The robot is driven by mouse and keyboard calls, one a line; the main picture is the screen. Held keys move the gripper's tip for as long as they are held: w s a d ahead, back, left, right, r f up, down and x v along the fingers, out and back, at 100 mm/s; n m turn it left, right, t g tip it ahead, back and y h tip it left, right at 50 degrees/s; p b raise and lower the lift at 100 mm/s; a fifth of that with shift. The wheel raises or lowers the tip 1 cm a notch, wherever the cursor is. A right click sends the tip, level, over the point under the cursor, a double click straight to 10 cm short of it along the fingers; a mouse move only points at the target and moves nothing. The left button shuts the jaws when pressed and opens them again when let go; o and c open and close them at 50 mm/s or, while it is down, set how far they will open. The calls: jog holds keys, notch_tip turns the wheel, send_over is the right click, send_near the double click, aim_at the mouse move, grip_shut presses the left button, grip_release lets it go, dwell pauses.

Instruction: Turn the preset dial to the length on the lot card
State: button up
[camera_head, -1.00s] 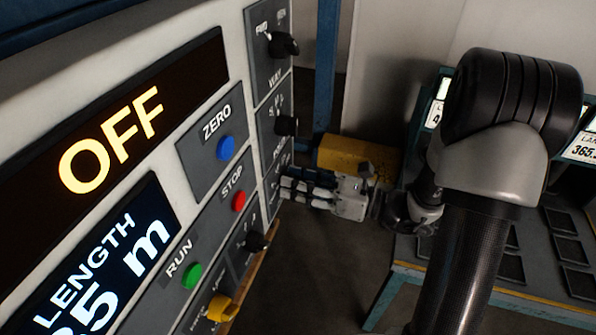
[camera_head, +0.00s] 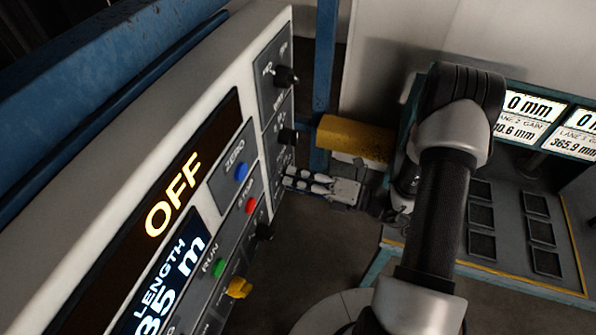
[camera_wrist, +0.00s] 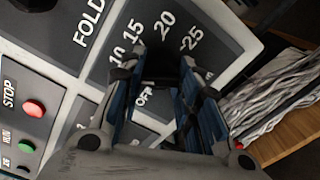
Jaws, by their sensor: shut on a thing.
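The preset dial (camera_wrist: 160,66) is a dark knob between my fingers in the wrist view, mostly hidden by them. Its printed scale (camera_wrist: 165,22) shows 10, 15, 20 and 25 around the far side. Where its pointer stands cannot be seen. My gripper (camera_wrist: 163,80) is shut on the dial, fingers on both sides. In the head view my gripper (camera_head: 288,178) reaches the right part of the control panel from the right, and its fingers cover the dial. The length display (camera_head: 168,275) shows "LENGTH" and "35 m", partly cut off. I cannot make out a lot card.
Other black knobs (camera_head: 287,76) sit above the dial. Blue, red and green buttons (camera_head: 241,172) and a yellow knob (camera_head: 239,288) are to the left. The large display (camera_head: 173,195) reads OFF. A blue-edged bench (camera_head: 480,265) stands right.

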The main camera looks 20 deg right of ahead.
jog(key=shift+m+p, duration=0.75)
jog(key=shift+m, duration=0.35)
jog(key=o, duration=1.1)
jog(key=v, duration=1.2)
